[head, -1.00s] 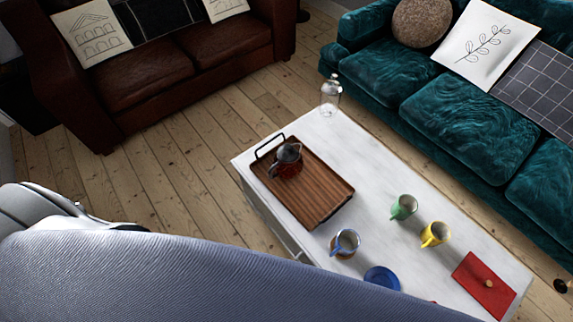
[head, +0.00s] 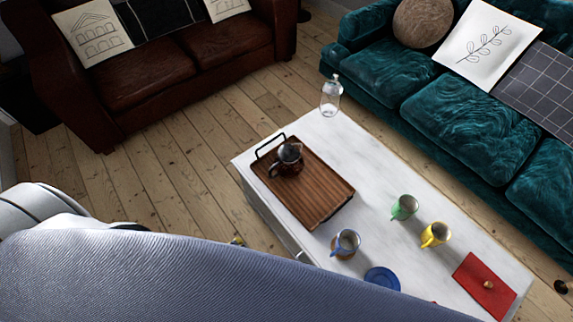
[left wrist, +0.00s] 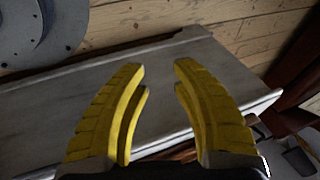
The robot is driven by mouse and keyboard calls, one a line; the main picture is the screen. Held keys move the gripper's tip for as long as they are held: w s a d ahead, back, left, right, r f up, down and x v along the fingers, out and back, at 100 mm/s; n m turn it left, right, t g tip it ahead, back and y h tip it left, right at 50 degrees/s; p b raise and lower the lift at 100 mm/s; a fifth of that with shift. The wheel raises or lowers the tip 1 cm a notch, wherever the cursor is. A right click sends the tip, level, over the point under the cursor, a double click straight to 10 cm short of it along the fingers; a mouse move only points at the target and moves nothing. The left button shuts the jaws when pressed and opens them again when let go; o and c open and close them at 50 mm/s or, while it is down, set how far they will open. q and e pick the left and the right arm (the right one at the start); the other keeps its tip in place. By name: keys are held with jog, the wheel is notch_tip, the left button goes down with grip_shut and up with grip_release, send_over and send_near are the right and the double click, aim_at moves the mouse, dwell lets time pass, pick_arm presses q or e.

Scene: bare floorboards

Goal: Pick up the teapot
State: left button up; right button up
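The teapot (head: 287,164), dark and glossy with a reddish-brown body, stands upright towards the back-left end of the brown wooden tray (head: 322,193). The tray lies on the white table (head: 370,155). My left gripper shows in the left wrist view (left wrist: 160,75) with its two yellow fingers spread and nothing between them. In the head view only a small yellow bit of it (head: 237,241) shows past my arm, to the left of the table and well apart from the teapot. The teapot is not seen in the left wrist view. My right gripper is not in view.
A glass bottle (head: 330,96) stands at the table's far corner. Green (head: 404,207), yellow (head: 435,234) and blue-handled (head: 345,242) mugs, a blue plate (head: 381,279) and a red book-like item (head: 484,284) are on the table's nearer right part. Sofas stand behind.

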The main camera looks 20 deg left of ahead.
pick_arm(q)
jog(key=w+a+r+m+t+y, duration=0.15)
jog(key=w+r, duration=0.25)
jog(key=r, duration=0.7)
jog(key=w+a+r+m+t+y, duration=0.1)
jog(key=w+a+r+m+y, duration=0.3)
jog(key=r, duration=0.7)
jog(key=m, duration=1.4)
send_near(272, 177)
jog(key=x, duration=0.3)
jog(key=shift+g, duration=0.45)
jog(key=shift+x, duration=3.55)
jog(key=shift+w+a+r, duration=0.1)
grip_shut()
jog(key=shift+w+r, duration=0.1)
